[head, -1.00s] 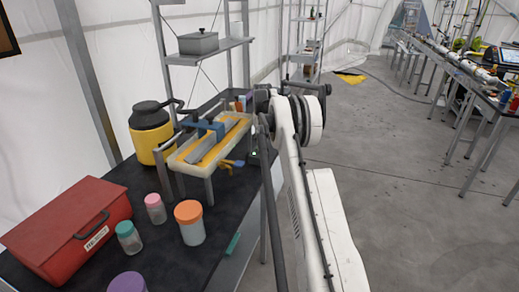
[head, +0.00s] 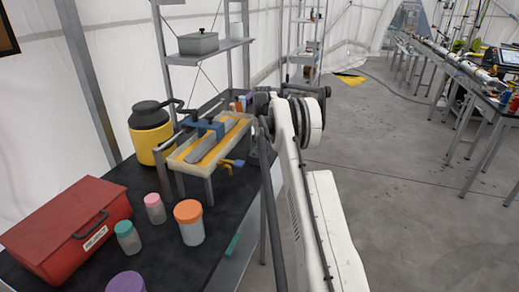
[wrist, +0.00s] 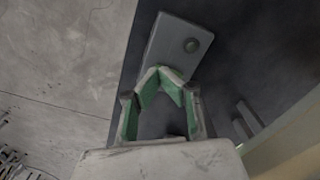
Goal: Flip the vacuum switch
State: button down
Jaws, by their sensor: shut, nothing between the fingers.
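A small grey box (wrist: 172,50) with a round dark knob or button (wrist: 191,45) lies on the dark table top in the wrist view. It may be the vacuum switch; I cannot tell its setting. My gripper (wrist: 161,72) has green-padded fingers, with the tips together at the box's lower edge. They are shut and hold nothing. I cannot tell whether they touch the box. In the head view my arm hides the gripper and most of the area around the box.
On the black table (head: 150,195) stand a yellow-and-black canister (head: 151,135), a yellow-lined tray rig (head: 205,145), a red toolbox (head: 65,228) and several lidded jars, one orange-topped (head: 190,222). Open concrete floor (head: 390,180) lies to the right.

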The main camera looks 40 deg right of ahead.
jog(key=shift+r+p, duration=1.1)
jog(key=shift+r, duration=2.35)
jog(key=shift+d, duration=0.15)
